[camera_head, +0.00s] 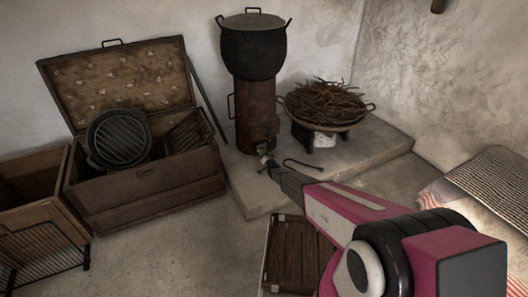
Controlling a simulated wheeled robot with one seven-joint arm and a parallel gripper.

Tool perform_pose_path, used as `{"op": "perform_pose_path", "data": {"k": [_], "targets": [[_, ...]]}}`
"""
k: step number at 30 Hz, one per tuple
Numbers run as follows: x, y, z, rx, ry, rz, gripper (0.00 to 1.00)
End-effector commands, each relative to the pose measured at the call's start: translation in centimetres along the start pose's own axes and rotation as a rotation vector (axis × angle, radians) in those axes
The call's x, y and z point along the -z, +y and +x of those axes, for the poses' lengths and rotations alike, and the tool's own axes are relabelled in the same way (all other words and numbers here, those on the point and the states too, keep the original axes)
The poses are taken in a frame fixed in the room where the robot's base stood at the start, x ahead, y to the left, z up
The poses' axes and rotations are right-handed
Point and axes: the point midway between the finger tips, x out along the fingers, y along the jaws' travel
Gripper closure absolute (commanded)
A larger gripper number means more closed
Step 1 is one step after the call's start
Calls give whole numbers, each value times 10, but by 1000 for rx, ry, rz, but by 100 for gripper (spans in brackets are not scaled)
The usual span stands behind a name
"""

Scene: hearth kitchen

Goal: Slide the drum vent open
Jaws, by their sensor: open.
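The drum (256,108) is a rusty brown upright cylinder on a low pale plinth near the back wall. A small dark fitting, which looks like the vent (262,138), is low on its front. My gripper (265,157) is just in front of the drum's base, at the end of my pink and grey arm. Its jaws are open and small in the view. They partly cover the lower front of the drum. I cannot tell whether they touch the vent, or how far the vent is open.
A black pot (253,52) stands on the drum. A basket of twigs (325,102) sits on a small stand to the right, and a bent hook (303,164) lies on the plinth (245,198). An open wooden chest (150,192) is at left. A slatted wooden tray (290,250) is below my arm.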

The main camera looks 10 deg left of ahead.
Motion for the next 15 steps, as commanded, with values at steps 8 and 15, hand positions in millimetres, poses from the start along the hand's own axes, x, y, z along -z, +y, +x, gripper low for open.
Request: {"op": "perform_pose_path", "data": {"k": [8, 15], "targets": [[0, 0, 38, 0, 0, 0, 41], [0, 0, 40, 0, -1, 0, 41]]}}
